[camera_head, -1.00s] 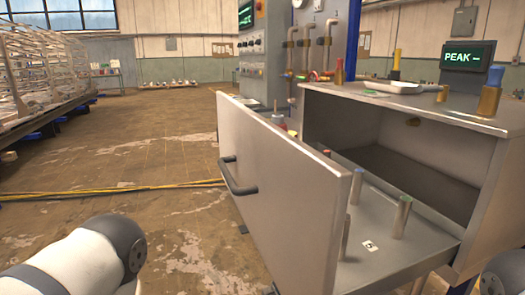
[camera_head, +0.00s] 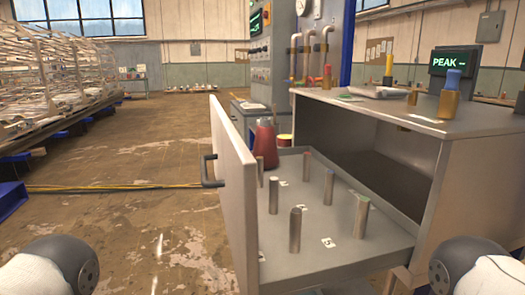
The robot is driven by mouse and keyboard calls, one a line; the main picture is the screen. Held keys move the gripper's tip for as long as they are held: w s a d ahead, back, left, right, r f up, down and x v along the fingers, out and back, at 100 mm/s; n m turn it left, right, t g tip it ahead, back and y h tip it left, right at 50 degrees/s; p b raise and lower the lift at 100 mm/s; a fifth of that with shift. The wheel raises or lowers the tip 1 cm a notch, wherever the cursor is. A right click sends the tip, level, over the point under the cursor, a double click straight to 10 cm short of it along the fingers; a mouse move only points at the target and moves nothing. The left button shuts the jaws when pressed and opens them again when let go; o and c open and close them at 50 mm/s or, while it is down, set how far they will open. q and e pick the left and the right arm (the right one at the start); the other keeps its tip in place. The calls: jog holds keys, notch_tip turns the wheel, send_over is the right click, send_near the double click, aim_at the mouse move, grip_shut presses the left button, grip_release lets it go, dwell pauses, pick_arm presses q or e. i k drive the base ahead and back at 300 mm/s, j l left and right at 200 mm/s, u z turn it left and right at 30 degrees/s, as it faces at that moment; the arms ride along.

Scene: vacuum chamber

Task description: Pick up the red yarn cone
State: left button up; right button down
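A red yarn cone (camera_head: 265,146) stands at the far left end of the open drawer tray (camera_head: 282,262), behind the drawer's upright front panel (camera_head: 232,185). Its lower part is partly hidden by the panel. Several metal pegs, one of them a front peg (camera_head: 295,230), stand upright in the tray beside small number labels. Rounded parts of my two arms show at the lower left and lower right corners. Neither gripper is in view.
A black handle (camera_head: 209,172) sticks out from the panel's left side. Yellow cables (camera_head: 110,187) cross the floor. A wire rack (camera_head: 55,85) stands at far left.

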aim_at(265, 145)
jog(key=i+j+z, duration=0.15)
jog(key=j+z, duration=0.25)
jog(key=j, duration=0.15)
jog(key=i+j+z, duration=0.1)
jog(key=j+z, duration=0.3)
jog(key=j, duration=0.15)
jog(key=j+z, duration=0.4)
jog(key=j, duration=0.2)
jog(key=k+j+z, duration=0.1)
jog(key=j+z, duration=0.3)
jog(key=j, duration=0.15)
jog(key=k+j+z, duration=0.15)
jog(key=j+z, duration=0.25)
jog(key=j, duration=0.15)
